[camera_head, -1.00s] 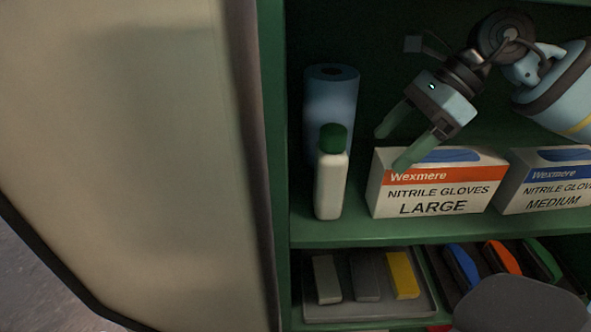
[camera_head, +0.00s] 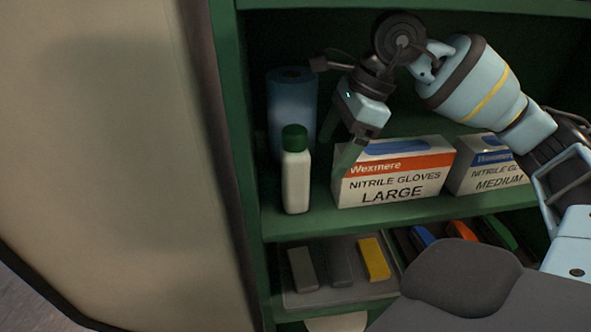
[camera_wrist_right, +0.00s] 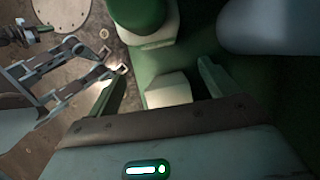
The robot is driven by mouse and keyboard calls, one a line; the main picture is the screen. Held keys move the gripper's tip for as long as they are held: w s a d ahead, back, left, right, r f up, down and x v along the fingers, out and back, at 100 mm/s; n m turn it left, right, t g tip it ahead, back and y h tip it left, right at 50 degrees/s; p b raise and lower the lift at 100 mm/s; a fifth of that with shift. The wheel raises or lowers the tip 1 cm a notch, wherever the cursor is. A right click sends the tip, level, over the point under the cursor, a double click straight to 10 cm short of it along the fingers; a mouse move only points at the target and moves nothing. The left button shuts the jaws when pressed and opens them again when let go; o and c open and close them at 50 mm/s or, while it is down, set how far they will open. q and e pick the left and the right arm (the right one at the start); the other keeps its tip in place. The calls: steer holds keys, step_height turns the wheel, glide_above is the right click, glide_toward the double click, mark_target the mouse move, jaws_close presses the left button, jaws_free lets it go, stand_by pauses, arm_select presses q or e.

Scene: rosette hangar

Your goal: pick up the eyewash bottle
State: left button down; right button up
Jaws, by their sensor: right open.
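The eyewash bottle (camera_head: 296,182), white with a green cap, stands upright on the green shelf, left of the large glove box. My right gripper (camera_head: 331,153) is open and empty, just right of the bottle and apart from it, its fingers tilted downward. In the wrist view, a green cap with white shoulders (camera_wrist_right: 143,18) shows at the top, beyond the open fingers of the right gripper (camera_wrist_right: 160,80). A pale block (camera_wrist_right: 168,88) appears between those fingers; I cannot tell what it is.
A blue roll (camera_head: 291,91) stands behind the bottle. The large glove box (camera_head: 392,174) and medium glove box (camera_head: 488,165) fill the shelf to the right. A pale door panel (camera_head: 110,150) is at left. A tray (camera_head: 330,298) with blocks sits below.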

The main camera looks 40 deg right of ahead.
mark_target(292, 152)
steer(key=shift+w+a+f+p, duration=0.1)
steer(key=shift+w+a+p, duration=0.1)
steer(key=shift+w+a, duration=0.65)
steer(key=shift+w+a+f+p, duration=0.15)
steer(key=shift+w+a, duration=0.3)
steer(key=shift+a, duration=0.8)
steer(key=shift+w+a+f+p, duration=0.1)
steer(key=shift+w+a+p, duration=0.15)
steer(key=shift+w+a, duration=0.6)
steer(key=shift+s+a+f, duration=0.2)
steer(key=shift+a, duration=0.05)
steer(key=shift+c, duration=0.4)
steer(key=shift+r, duration=0.1)
steer(key=c, duration=1.4)
steer(key=shift+c, duration=0.2)
steer(key=shift+r, duration=0.1)
